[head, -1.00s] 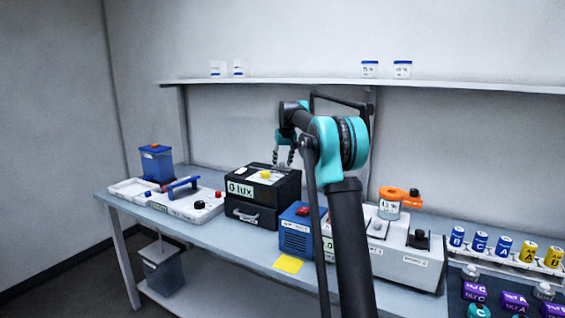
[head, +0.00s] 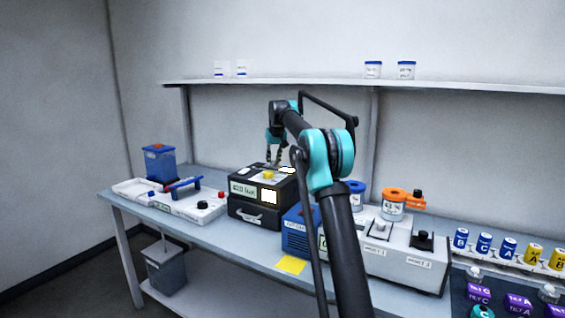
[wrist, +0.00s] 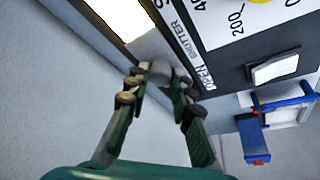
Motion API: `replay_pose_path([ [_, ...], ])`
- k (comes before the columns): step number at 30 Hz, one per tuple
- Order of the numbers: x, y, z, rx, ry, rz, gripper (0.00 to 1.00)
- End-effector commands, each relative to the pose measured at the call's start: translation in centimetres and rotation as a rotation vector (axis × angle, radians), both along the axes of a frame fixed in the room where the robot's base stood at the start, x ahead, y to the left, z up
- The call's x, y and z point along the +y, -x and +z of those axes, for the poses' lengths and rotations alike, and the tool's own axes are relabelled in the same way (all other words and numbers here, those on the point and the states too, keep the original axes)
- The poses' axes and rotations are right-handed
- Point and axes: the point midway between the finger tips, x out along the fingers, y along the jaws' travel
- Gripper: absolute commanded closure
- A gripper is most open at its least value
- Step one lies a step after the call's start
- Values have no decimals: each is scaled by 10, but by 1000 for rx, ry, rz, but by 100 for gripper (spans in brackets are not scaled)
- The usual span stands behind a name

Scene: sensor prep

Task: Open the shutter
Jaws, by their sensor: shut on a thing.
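The black light box (head: 245,207) stands on the bench in the head view, with a yellow knob (head: 268,175) on top and a lux readout (head: 243,189) on its front. My gripper (head: 275,164) is over the back of the box top. In the wrist view my gripper (wrist: 160,78) is shut on a pale grey shutter tab (wrist: 159,71), beside the printed words OPEN and SHUTTER (wrist: 190,55). A bright lit opening (wrist: 120,15) shows beyond the tab. A white lit window (head: 269,196) shows on the box front. The fingers partly hide the tab.
A blue box (head: 295,232) and a grey unit with black knobs (head: 400,265) stand right of the light box. A white tray with a blue handle (head: 185,205) is to the left. A yellow note (head: 291,264) lies at the front edge.

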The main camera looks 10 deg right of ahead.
Motion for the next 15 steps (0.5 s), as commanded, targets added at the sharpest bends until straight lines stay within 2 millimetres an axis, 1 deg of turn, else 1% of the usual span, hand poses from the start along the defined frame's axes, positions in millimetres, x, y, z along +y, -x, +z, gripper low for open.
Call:
replay_pose_path([
  [1,7,-6,0,-2,1,1,100],
  [3,14,-11,0,-2,1,0,100],
  [6,20,-15,0,-2,0,-1,100],
  [15,21,-17,0,-3,1,-3,100],
])
